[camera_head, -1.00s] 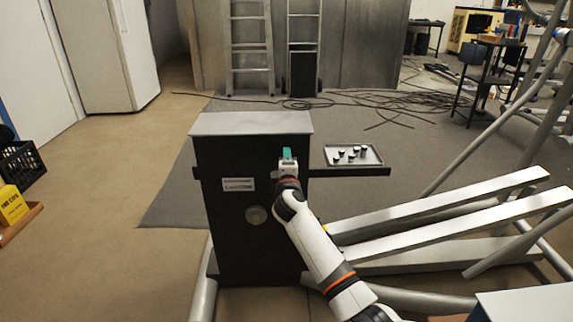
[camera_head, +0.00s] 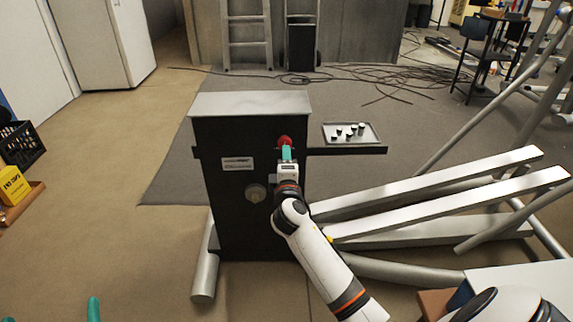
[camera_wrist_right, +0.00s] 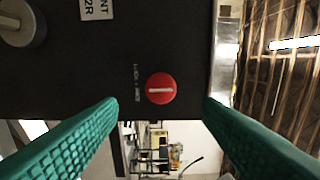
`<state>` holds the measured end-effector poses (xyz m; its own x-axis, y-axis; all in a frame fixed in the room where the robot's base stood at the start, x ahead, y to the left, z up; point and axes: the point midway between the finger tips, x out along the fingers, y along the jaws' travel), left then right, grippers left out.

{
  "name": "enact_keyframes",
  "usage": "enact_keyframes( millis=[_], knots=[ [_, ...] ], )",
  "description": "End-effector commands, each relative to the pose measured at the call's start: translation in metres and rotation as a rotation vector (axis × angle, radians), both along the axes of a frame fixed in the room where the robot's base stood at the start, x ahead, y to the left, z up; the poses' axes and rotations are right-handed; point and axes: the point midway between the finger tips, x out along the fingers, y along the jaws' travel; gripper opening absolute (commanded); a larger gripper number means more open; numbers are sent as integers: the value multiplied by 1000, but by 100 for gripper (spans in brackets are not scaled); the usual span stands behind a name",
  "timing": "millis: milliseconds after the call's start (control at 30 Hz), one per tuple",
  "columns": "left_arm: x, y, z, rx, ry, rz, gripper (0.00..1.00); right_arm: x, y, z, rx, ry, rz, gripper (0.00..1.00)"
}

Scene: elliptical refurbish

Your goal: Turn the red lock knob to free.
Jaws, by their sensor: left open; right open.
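The red lock knob (camera_head: 285,140) is on the front of a black cabinet (camera_head: 225,210), near its upper right. In the right wrist view the knob (camera_wrist_right: 161,88) is a round red disc with a white bar lying level across it, beside small lettering too small to read. My right gripper (camera_head: 287,153) is in front of the cabinet, just below the knob in the head view. Its teal fingers (camera_wrist_right: 161,105) are spread wide on either side of the knob, apart from it. My left gripper (camera_head: 50,311) shows only its teal fingertips at the bottom left, apart and empty.
A grey round dial (camera_head: 256,193) and a white label (camera_head: 238,164) are on the cabinet front. A side shelf holds a tray (camera_head: 373,140) of small pieces. Pale beams (camera_head: 440,190) lie right of the cabinet.

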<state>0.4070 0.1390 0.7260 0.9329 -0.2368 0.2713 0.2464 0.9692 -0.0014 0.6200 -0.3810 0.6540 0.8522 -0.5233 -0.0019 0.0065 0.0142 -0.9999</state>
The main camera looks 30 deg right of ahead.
Motion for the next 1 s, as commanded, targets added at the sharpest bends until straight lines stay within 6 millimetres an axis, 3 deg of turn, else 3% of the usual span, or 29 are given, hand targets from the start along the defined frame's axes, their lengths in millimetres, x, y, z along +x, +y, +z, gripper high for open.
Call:
enact_keyframes(
  millis=[233, 800, 933, 1000],
  knots=[
    [3, 2, -18, 32, 118, 7, 98, -18, 11, 0, 1, 0, -1, 60],
    [3, 2, -20, 34, 125, 7, 98, -19, 13, -1, 4, -1, 3, 60],
    [3, 2, -20, 34, 125, 7, 98, -30, 36, -9, 105, -33, 83, 60],
    [3, 2, -20, 34, 125, 7, 98, -45, 66, -16, 243, -74, 183, 60]
  ],
)
